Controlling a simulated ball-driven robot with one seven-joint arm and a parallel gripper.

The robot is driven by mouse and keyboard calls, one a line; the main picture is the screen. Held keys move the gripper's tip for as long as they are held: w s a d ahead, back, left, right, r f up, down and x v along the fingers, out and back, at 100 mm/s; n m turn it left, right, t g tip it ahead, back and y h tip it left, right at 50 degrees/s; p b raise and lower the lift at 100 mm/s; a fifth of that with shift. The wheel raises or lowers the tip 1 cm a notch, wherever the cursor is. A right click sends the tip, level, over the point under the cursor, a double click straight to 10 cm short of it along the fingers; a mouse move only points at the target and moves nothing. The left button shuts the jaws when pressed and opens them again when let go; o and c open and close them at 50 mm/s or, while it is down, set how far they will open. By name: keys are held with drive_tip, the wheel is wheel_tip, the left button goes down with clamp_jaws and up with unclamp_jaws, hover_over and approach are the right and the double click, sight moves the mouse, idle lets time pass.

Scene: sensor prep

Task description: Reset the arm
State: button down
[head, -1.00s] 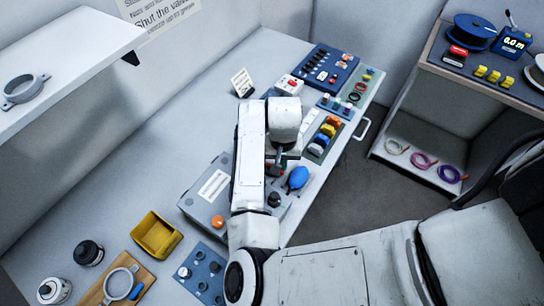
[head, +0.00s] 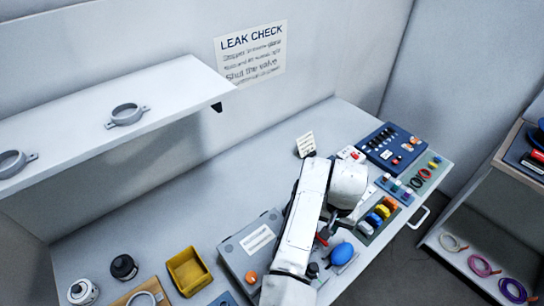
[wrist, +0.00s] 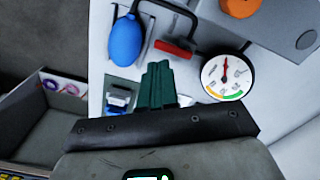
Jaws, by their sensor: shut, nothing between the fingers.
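My gripper shows in the wrist view as two dark green fingers (wrist: 158,78) pressed together, with nothing between them. It hangs over the bench (head: 190,170), close to a red-handled lever (wrist: 176,48) and a blue bulb (wrist: 125,40). A round dial gauge (wrist: 226,77) with a red needle lies to the right of the fingers in that view. In the head view my white arm reaches over the grey case (head: 232,256), with the blue bulb (head: 341,254) just to its right. The fingers are hidden or too small to make out there.
Coloured parts (head: 378,216) and a blue panel (head: 390,148) lie at the bench's right end. A small card (head: 306,143) stands behind my arm. A yellow bin (head: 188,271) is at front left. A white shelf (head: 70,122) holds grey ring clamps. The bench's back middle is clear.

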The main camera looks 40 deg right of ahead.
drive_tip(key=d+r+n+t+h+b, duration=0.15)
drive_tip(key=d+r+h, duration=0.3)
drive_tip(key=d, duration=0.55)
drive_tip(key=s+a+f+n+y+b, duration=0.2)
drive_tip(key=s+a+f+n, duration=0.2)
drive_tip(key=s+a, duration=0.3)
drive_tip(key=s+a+f+n+y+b, duration=0.2)
drive_tip(key=s+a+f+n, duration=0.3)
drive_tip(key=a, duration=0.8)
drive_tip(key=shift+s+f, duration=0.55)
drive_tip(key=shift+s, duration=0.35)
